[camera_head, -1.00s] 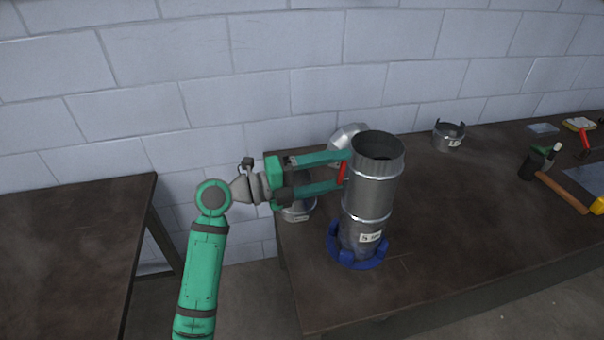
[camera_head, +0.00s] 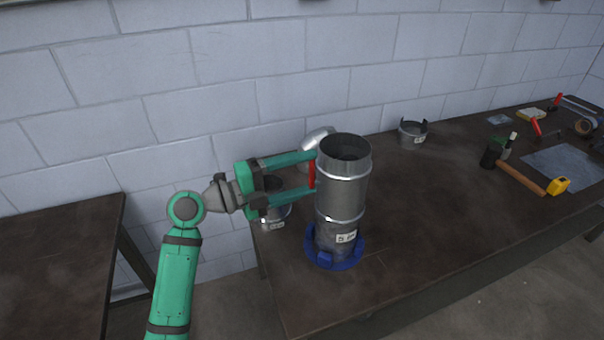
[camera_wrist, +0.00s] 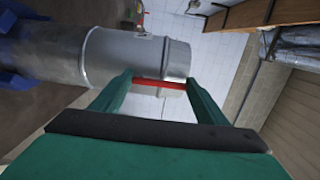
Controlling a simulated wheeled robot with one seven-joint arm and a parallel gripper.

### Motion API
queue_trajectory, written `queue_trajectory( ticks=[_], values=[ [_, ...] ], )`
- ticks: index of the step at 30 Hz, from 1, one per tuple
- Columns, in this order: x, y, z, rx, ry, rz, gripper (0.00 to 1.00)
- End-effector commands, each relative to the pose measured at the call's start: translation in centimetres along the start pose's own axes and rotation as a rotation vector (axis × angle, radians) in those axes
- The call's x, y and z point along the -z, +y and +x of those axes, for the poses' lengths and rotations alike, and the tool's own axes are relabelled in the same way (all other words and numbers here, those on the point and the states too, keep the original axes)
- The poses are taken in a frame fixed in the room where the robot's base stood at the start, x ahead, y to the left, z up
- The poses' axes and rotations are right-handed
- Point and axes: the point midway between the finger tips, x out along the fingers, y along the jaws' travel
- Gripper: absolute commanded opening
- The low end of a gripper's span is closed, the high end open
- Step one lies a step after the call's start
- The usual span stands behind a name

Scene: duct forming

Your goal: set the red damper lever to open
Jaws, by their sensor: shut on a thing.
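The red damper lever (camera_head: 312,173) is on the left side of an upright grey metal duct (camera_head: 343,190). In the head view it looks upright, along the duct. The duct stands in a blue ring-shaped holder (camera_head: 335,256) on the table and bears a small white label. My gripper (camera_head: 313,174) reaches in from the left, level with the duct's upper part, and is shut on the lever. In the wrist view the lever (camera_wrist: 158,83) runs across between the two green fingertips, beside the duct (camera_wrist: 120,56). The fingertips hide its ends.
A curved silver duct piece (camera_head: 318,143) and a short metal collar (camera_head: 275,215) sit behind my gripper. Another collar (camera_head: 412,133) stands near the wall. The table's middle right is clear.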

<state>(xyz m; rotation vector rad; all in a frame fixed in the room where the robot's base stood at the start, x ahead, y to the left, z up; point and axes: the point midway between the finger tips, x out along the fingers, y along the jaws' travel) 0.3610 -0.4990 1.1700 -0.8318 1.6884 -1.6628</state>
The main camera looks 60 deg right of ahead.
Motion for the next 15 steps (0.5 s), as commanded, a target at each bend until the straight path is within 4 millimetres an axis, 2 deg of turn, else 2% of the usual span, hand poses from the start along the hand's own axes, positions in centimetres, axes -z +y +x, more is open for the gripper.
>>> queue_trajectory(
  ticks=[1,3,11,15],
  values=[
    [-0.03,0.09,-0.01,-0.002,0.000,-0.001,0.75],
    [-0.03,0.08,-0.02,-0.001,-0.001,-0.001,0.87],
    [-0.03,0.04,-0.11,-0.001,-0.002,0.000,0.87],
    [-0.06,0.03,-0.89,-0.001,-0.002,0.000,0.87]
  ],
)
